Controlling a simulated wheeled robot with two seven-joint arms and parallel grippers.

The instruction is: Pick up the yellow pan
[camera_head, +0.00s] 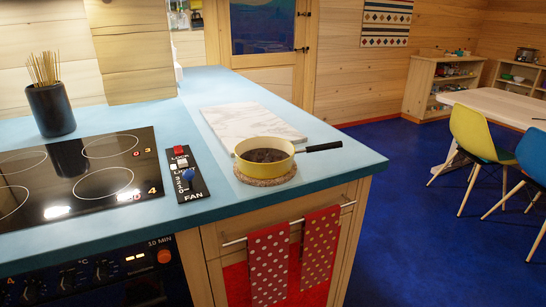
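The yellow pan (265,168) stands upright on a round woven trivet (268,181) near the front right corner of the blue counter. Its black handle (324,147) points right, toward the counter's right edge. Something dark fills the inside of the pan; I cannot tell what it is. The pan's back left side is close to a marble board. Neither of my grippers is in view.
A marble board (245,123) lies behind the pan. A black cooktop (75,178), a control panel (185,175) and a black holder of sticks (50,108) are to the left. Dotted towels (269,262) hang on a front rail. Blue floor is open at right, before chairs (480,140).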

